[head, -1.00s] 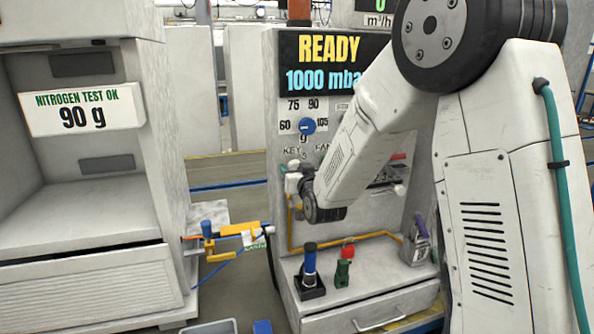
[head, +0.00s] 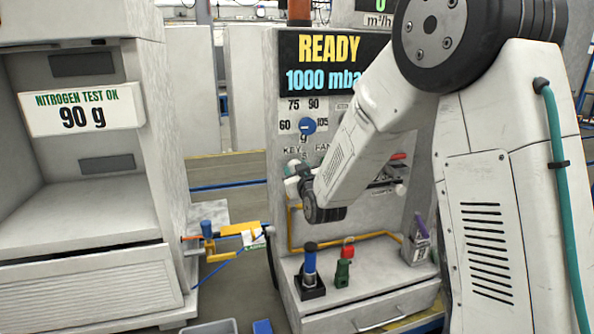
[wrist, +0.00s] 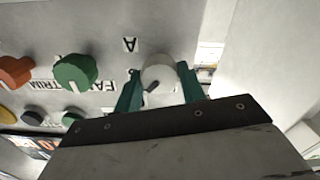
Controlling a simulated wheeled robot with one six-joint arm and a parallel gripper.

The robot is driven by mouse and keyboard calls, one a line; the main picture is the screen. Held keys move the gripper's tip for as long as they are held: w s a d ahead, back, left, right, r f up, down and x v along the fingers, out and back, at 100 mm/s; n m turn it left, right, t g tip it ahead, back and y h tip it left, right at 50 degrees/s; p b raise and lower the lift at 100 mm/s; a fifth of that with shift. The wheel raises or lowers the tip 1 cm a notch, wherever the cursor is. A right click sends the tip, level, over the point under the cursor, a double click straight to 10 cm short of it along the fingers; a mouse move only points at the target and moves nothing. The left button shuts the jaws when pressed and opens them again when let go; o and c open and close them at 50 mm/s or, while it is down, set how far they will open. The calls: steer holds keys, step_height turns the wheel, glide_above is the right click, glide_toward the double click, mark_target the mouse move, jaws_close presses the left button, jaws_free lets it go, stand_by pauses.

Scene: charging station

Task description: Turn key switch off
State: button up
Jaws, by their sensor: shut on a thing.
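The key switch (wrist: 158,67) shows in the wrist view as a round pale grey knob with a dark mark near its lower edge. My gripper (wrist: 159,76) has its two teal fingers on either side of the knob, shut on it. In the head view my gripper (head: 293,171) is at the panel just below the "KEY" label, and its own parts hide the switch there. The mark's exact setting cannot be read.
A green knob (wrist: 75,72) and an orange knob (wrist: 14,71) sit beside the switch. A blue dial (head: 307,126) is above my gripper, under the "READY" display (head: 331,62).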

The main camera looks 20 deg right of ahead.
steer(key=shift+a+n, duration=0.1)
steer(key=shift+n, duration=3.9)
steer(key=o, duration=1)
steer(key=shift+c, duration=0.2)
steer(key=s, duration=0.8)
steer(key=shift+w, duration=0.1)
